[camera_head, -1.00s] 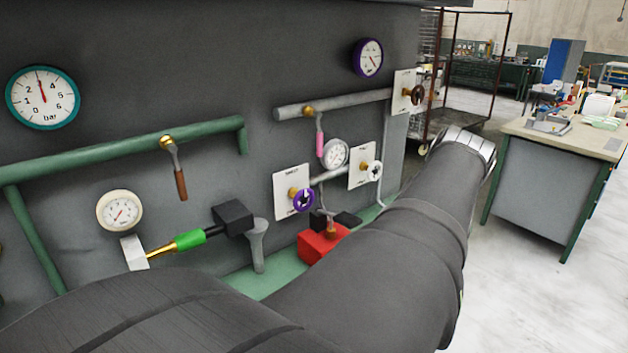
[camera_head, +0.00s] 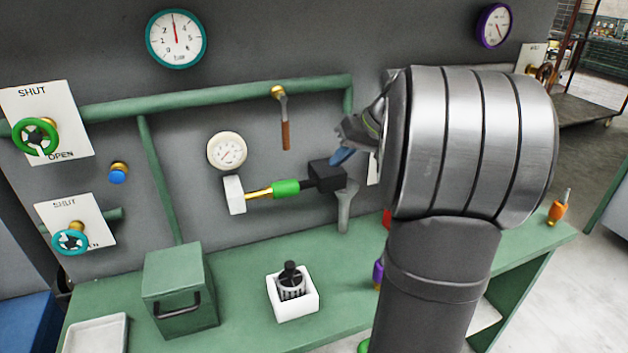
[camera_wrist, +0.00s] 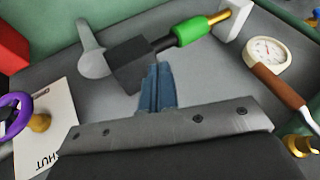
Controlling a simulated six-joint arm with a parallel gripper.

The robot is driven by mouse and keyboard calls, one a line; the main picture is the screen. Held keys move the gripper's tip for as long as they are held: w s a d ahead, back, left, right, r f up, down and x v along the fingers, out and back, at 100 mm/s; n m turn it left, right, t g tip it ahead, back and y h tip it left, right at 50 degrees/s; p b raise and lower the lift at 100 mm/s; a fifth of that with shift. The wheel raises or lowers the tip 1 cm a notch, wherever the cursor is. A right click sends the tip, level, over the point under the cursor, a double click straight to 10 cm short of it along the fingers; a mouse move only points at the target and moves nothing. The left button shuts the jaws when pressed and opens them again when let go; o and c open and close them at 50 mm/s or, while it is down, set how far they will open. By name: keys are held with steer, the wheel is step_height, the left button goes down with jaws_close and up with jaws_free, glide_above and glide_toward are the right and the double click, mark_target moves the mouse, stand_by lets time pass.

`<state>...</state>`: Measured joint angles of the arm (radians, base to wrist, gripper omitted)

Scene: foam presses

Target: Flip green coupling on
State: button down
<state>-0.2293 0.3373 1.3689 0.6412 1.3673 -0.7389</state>
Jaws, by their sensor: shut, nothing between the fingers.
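The green coupling (camera_head: 286,187) is a green sleeve on a line between a brass fitting (camera_head: 258,193) and a black block (camera_head: 326,175). In the wrist view the green coupling (camera_wrist: 190,31) shows at the upper right, beyond the black block (camera_wrist: 134,66). My gripper (camera_head: 340,156) is just above and right of the black block in the head view. Its blue fingers (camera_wrist: 157,78) are together and empty, with their tips close to the block's edge. I cannot tell whether they touch the block. The green sleeve is apart from the fingers.
A grey funnel-shaped support (camera_head: 347,206) stands below the block. A white gauge (camera_head: 227,151) and a brown-handled lever (camera_head: 285,130) are close by on the panel. A green box (camera_head: 181,290) and a white holder (camera_head: 293,303) stand on the green bench. My arm covers the right side.

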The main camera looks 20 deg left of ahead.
mark_target(291, 186)
steer(key=shift+s+a+n, duration=0.1)
steer(key=shift+a+n, duration=0.2)
steer(key=shift+a, duration=0.4)
steer(key=shift+f, duration=0.1)
steer(key=x, duration=0.9)
steer(key=shift+a+f, duration=0.3)
steer(key=shift+s, duration=0.15)
steer(key=shift+s+a, duration=1.65)
